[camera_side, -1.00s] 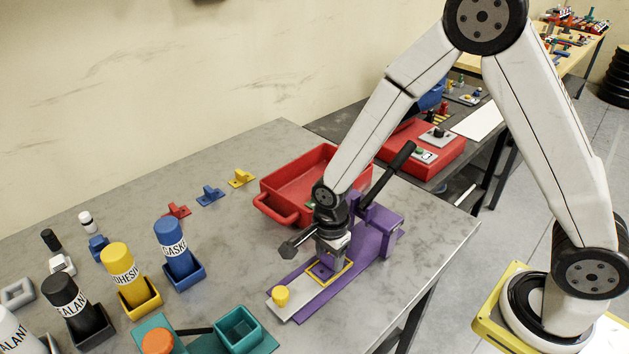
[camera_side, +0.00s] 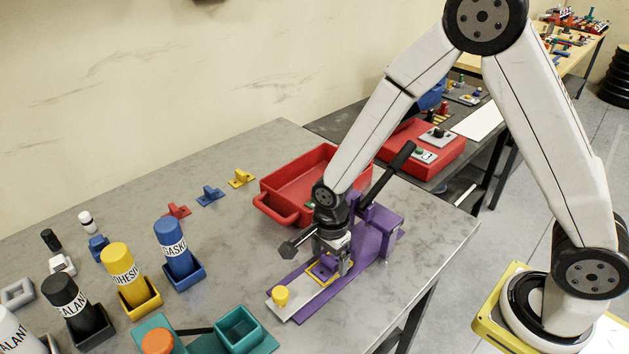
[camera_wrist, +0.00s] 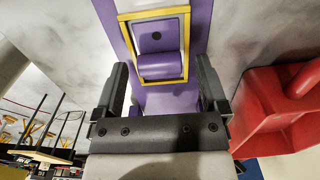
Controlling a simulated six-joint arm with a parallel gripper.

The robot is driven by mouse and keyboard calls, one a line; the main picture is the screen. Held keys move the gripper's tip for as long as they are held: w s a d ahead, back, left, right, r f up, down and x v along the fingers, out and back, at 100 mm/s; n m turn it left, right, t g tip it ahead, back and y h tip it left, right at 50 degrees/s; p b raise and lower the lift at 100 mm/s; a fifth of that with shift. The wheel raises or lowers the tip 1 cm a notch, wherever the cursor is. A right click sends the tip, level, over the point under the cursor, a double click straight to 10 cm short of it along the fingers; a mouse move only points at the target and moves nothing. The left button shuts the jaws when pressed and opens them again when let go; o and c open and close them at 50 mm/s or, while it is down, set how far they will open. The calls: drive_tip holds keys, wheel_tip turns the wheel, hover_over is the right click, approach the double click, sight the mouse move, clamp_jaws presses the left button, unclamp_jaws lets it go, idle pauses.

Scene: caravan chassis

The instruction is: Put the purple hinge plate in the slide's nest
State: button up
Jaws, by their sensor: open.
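The purple hinge plate (camera_side: 325,267) lies inside the yellow-edged nest (camera_side: 316,284) on the grey slide (camera_side: 297,306), which has a yellow knob (camera_side: 281,295). My gripper (camera_side: 331,266) is open just above the plate. In the wrist view its two fingers (camera_wrist: 162,66) stand apart on either side of the nest, clear of the plate.
A purple fixture (camera_side: 376,232) with a black-handled lever (camera_side: 401,157) stands just behind my gripper. A red bin (camera_side: 290,187) is close behind it. Red, blue and yellow hinge plates (camera_side: 210,195) lie at the back left. Bottles in holders (camera_side: 123,272) stand at the left.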

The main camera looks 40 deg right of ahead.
sight(330, 259)
wheel_tip(330, 259, up, 12)
idle(0.8)
idle(0.5)
drive_tip(key=s+d+f+n+t, duration=0.1)
drive_tip(key=s+d+n, duration=0.7)
drive_tip(key=n, duration=1)
drive_tip(key=shift+d+f+t, duration=0.4)
drive_tip(key=shift+d+t, duration=0.1)
drive_tip(key=shift+t, duration=0.3)
drive_tip(key=shift+w, duration=0.1)
idle(0.5)
